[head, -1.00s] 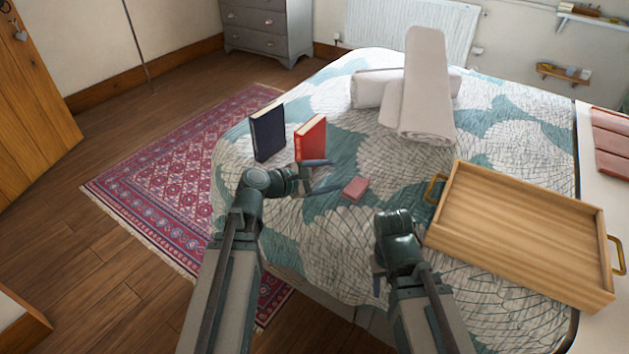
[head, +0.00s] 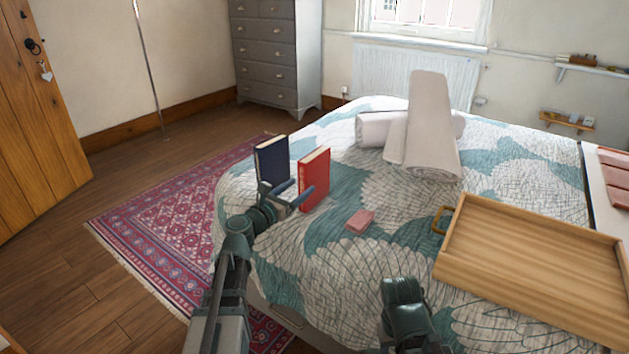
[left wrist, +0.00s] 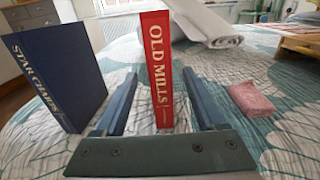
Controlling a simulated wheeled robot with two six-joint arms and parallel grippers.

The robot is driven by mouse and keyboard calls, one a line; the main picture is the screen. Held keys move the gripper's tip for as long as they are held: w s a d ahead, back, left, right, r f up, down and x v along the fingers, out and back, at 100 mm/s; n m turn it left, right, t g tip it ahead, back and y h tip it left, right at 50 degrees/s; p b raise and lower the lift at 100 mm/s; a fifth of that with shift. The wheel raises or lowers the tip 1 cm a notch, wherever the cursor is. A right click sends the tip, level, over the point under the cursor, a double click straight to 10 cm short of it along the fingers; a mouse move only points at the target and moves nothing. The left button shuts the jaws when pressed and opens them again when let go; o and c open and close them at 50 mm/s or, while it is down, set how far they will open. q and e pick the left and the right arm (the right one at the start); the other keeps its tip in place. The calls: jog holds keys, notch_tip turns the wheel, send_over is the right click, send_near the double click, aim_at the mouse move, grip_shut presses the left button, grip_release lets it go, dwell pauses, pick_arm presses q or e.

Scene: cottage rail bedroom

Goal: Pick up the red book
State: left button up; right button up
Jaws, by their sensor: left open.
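The red book (head: 315,180) stands upright on the bed, its spine facing my left arm. In the left wrist view the red book (left wrist: 157,75) reads "OLD MILLS" and stands between the two finger lines. My left gripper (head: 294,197) is open, with its fingers pointing at the book's spine. In the left wrist view the fingers (left wrist: 165,100) lie to either side of the spine, with gaps visible on both sides. My right arm shows at the bottom of the head view, but its fingers are out of sight.
A dark blue book (head: 271,163) stands close to the left of the red one. Rolled towels (head: 430,130) are behind, and a wooden tray (head: 530,265) is at the right. Bare quilt lies between.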

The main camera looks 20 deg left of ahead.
aim_at(315, 174)
pick_arm(q)
jog(key=shift+r+x, duration=0.15)
jog(key=shift+x, duration=1.9)
jog(key=shift+r+x, duration=0.1)
jog(key=shift+x, duration=2)
jog(key=shift+s, duration=0.15)
grip_shut()
